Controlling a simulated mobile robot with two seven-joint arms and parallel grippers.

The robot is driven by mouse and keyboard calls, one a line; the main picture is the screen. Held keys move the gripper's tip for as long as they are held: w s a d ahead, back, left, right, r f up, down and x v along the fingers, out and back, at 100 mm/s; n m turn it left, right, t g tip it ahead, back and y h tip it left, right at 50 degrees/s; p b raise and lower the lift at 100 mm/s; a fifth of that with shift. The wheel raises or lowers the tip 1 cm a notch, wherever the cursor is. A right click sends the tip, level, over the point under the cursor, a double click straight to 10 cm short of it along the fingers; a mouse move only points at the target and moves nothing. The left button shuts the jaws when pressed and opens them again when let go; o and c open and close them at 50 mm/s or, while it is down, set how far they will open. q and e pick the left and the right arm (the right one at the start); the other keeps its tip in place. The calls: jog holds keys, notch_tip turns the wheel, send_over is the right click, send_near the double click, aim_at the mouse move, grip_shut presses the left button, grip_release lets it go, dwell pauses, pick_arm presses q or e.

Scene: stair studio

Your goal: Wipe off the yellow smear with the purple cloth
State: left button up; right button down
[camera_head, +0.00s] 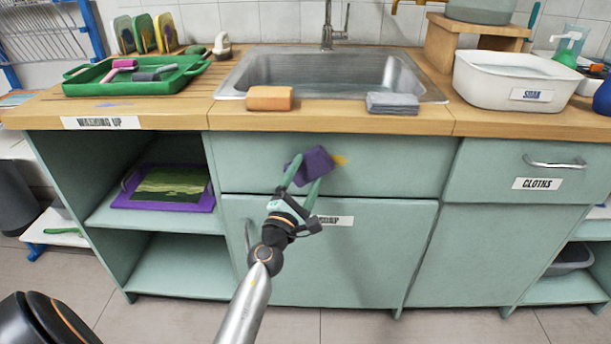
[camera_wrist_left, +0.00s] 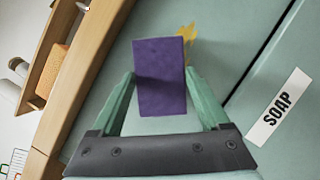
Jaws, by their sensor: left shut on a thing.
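The purple cloth (camera_head: 318,162) is a small folded block held at the upper front panel of the green cabinet, below the sink. It also shows in the left wrist view (camera_wrist_left: 160,78). My left gripper (camera_head: 302,172) is shut on the cloth, with its green fingers on either side of it. The yellow smear (camera_head: 340,160) is on the panel, just right of the cloth in the head view. In the left wrist view the smear (camera_wrist_left: 188,34) shows past the cloth's upper right corner, partly hidden by it. Whether the cloth touches the panel I cannot tell. My right gripper is not in view.
The wooden counter edge (camera_head: 330,120) overhangs above the panel. An orange sponge (camera_head: 269,98) and a grey folded cloth (camera_head: 392,103) lie on it before the sink (camera_head: 330,75). A drawer marked CLOTHS (camera_head: 500,175) is at right. The panel right of the smear is clear.

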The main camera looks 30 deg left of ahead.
aim_at(326, 172)
pick_arm(q)
jog(key=shift+w+a, duration=0.45)
jog(key=shift+w, duration=0.3)
dwell(0.4)
